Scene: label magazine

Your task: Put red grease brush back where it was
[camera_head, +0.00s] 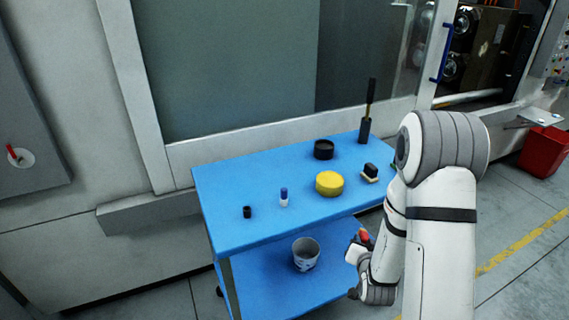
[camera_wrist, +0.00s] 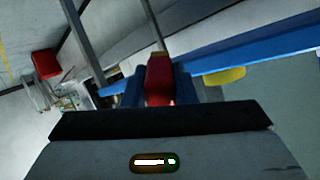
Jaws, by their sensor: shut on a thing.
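My gripper (camera_wrist: 159,88) is shut on a red thing (camera_wrist: 160,72), which I take to be the red grease brush. In the wrist view it sits between the two blue fingers. Its far end is hard to make out. In the head view a small red part (camera_head: 364,237) shows at my gripper, beside the right front edge of the blue cart (camera_head: 240,232). The gripper there is low and partly hidden by my own arm. A black brush-like tool (camera_head: 370,98) stands upright in a dark holder at the cart's back right.
On the cart top are a yellow round tin (camera_head: 329,184), a black round dish (camera_head: 323,149), a black-and-white block (camera_head: 369,173), a blue-capped bottle (camera_head: 284,197) and a small black cap (camera_head: 247,212). A white cup (camera_head: 306,254) is on the lower shelf. A red bin (camera_head: 544,152) stands right.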

